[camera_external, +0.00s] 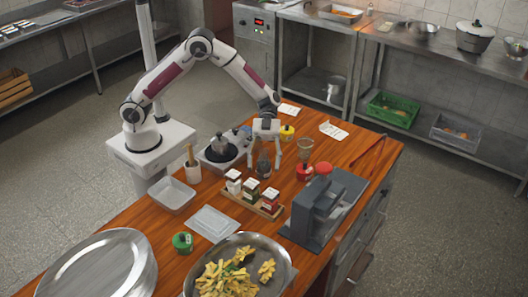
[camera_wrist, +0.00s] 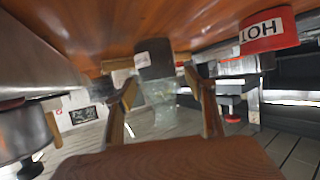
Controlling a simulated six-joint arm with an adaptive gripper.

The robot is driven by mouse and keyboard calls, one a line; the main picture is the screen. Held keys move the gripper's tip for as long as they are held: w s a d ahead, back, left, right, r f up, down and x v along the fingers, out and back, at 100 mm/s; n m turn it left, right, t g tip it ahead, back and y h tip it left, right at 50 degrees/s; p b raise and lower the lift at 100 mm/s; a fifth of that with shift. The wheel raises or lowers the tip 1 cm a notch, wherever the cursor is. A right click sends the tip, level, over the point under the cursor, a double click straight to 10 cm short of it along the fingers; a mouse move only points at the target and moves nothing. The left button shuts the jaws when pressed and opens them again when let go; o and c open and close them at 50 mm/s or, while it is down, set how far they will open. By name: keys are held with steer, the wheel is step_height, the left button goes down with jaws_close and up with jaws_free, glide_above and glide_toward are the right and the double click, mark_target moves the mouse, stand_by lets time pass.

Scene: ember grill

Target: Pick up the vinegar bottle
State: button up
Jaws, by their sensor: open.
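The vinegar bottle (camera_external: 263,164) is a small, dark bottle standing on the wooden counter (camera_external: 345,150). In the wrist view, which looks upside down, it shows a dark lower part (camera_wrist: 155,60) with a pale label and a clear glass upper part. My gripper (camera_external: 265,160) points down over the bottle, with one finger on each side of it. In the wrist view my gripper (camera_wrist: 163,108) is open and the bottle stands between its fingers. I cannot tell whether a finger touches the glass.
A red jar (camera_wrist: 268,30) marked HOT stands close by; it also shows in the external view (camera_external: 304,172). A moka pot (camera_external: 220,146) is to the left, a spice rack (camera_external: 252,203) in front, a yellow jar (camera_external: 287,132) behind. A grey machine (camera_external: 318,210) stands front right.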

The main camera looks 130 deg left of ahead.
stand_by(0.5)
steer(key=c, duration=1.4)
steer(key=shift+r, duration=0.3)
steer(key=shift+r, duration=4.65)
steer(key=shift+r, duration=0.1)
